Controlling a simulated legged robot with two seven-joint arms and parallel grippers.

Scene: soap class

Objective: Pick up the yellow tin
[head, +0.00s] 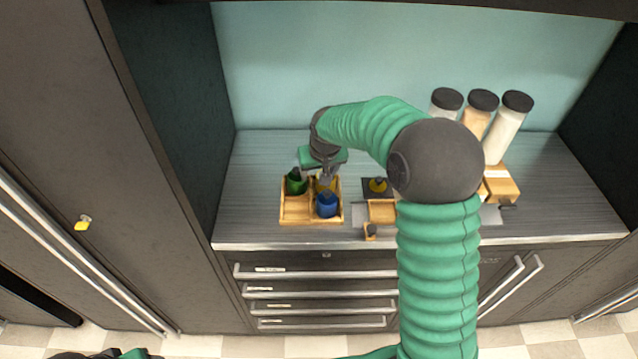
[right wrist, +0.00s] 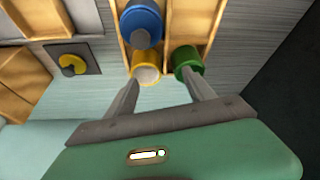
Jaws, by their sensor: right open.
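The yellow tin (right wrist: 146,62) stands in a wooden compartment tray (head: 298,216), with a pale round end showing in the right wrist view. In the head view, my right gripper (head: 324,180) hides most of it. The blue tin (head: 327,205) and the green tin (head: 296,184) stand in the same tray; in the right wrist view the blue tin (right wrist: 141,22) and green tin (right wrist: 188,62) flank the yellow one. My right gripper (right wrist: 162,78) is open and empty, its fingertips close to the yellow tin, which lies between them in the picture. My left gripper does not show.
A black square with a yellow round piece (head: 377,185) lies right of the tray, near a wooden box (head: 381,212). Tall black-capped containers (head: 507,128) stand at the back right. The counter left of the tray (head: 252,190) is clear. A dark cabinet wall rises at the left.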

